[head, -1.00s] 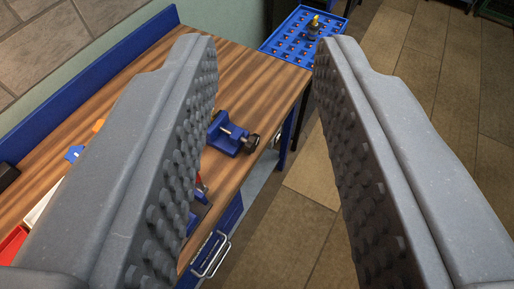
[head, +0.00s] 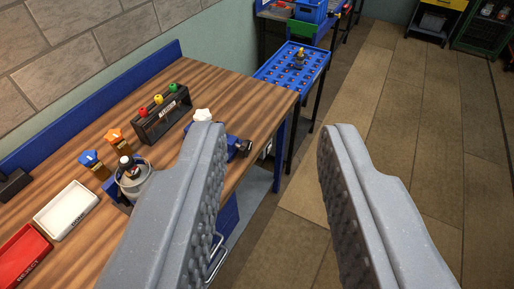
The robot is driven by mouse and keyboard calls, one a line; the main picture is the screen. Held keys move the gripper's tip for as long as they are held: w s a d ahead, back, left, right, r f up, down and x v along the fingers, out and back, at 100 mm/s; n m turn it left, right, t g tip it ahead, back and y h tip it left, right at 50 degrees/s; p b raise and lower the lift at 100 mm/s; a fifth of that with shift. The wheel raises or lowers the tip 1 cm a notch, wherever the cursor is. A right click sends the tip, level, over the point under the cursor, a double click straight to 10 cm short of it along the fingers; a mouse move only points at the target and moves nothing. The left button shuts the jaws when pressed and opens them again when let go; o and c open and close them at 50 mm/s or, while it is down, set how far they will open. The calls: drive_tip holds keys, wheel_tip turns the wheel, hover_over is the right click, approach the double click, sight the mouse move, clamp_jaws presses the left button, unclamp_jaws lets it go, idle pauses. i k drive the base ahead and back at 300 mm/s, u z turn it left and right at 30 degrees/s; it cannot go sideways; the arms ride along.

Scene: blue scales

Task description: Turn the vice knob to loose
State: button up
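The vice (head: 232,143) is blue and sits on the wooden bench near its right edge. It is mostly hidden behind the left finger of my gripper. Its black knob (head: 245,149) shows just right of that finger, at the bench edge. My gripper (head: 272,130) is open wide, with two grey studded fingers and nothing between them. In the picture the knob lies between the fingers, close to the left one, but it appears farther away, and I see no contact.
On the wooden bench (head: 240,92) stand a black rack (head: 163,117) with red, yellow and green tops, orange-capped and blue-capped bottles, a white tray (head: 66,211) and a red tray (head: 22,256). A blue perforated table (head: 285,75) stands beyond. The floor at right is clear.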

sight(245, 149)
drive_tip(key=z, duration=0.2)
drive_tip(key=i, duration=1.25)
drive_tip(key=u, duration=0.5)
